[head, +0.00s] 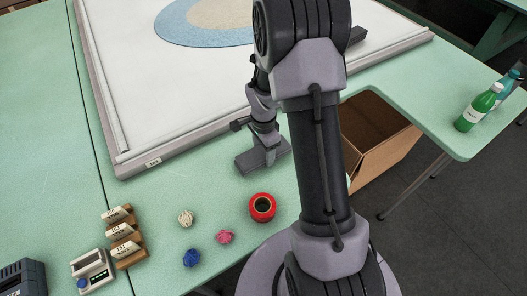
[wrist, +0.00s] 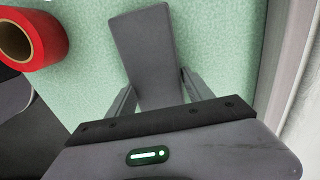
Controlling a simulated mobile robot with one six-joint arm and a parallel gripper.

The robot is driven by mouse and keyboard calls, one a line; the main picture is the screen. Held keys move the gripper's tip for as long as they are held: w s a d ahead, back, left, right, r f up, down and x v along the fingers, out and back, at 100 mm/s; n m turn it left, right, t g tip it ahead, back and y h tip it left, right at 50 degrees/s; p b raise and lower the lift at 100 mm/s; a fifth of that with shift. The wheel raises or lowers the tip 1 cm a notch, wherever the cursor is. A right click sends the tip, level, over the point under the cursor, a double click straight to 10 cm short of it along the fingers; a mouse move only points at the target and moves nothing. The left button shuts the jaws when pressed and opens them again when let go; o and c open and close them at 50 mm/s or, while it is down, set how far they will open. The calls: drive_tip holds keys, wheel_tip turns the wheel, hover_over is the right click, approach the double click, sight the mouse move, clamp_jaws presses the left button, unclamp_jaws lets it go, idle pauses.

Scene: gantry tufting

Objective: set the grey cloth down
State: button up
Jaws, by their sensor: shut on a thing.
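The grey cloth (wrist: 145,45) looks like a flat folded grey strip. In the wrist view it reaches out between the two fingers of my gripper (wrist: 158,94), which is shut on it. In the head view the cloth (head: 250,162) is at my gripper (head: 267,143), over the green table just in front of the white frame's near edge. I cannot tell whether its underside touches the table. My arm stands close to its right side in the head view.
A red tape roll (head: 262,208) lies near the cloth. Pink (head: 224,237), blue (head: 191,258) and cream (head: 186,219) yarn balls lie to the left, beside tagged wooden blocks (head: 123,238). The framed white canvas (head: 130,70) is behind. A cardboard box (head: 385,150) and green bottle (head: 478,108) are right.

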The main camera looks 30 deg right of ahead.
drive_tip(key=shift+f, duration=0.15)
drive_tip(key=o, duration=1.5)
drive_tip(key=shift+c, duration=0.2)
wheel_tip(320, 180, up, 12)
drive_tip(key=p, duration=0.4)
wheel_tip(320, 180, up, 12)
drive_tip(key=n+t, duration=0.2)
drive_tip(key=n, duration=0.2)
hover_over(263, 150)
drive_tip(key=s+a, duration=0.3)
drive_tip(key=a, duration=0.3)
drive_tip(key=s+a+r+n+t+y, duration=0.1)
drive_tip(key=s+a+r+n+t, duration=0.1)
drive_tip(key=s+a+r+n, duration=0.2)
drive_tip(key=s+a+r+n+t+y, duration=0.1)
drive_tip(key=s+a+r+n, duration=0.4)
drive_tip(key=s, duration=0.6)
drive_tip(key=shift+a+r+t, duration=0.4)
drive_tip(key=shift+a+r, duration=0.1)
drive_tip(key=shift+a, duration=0.05)
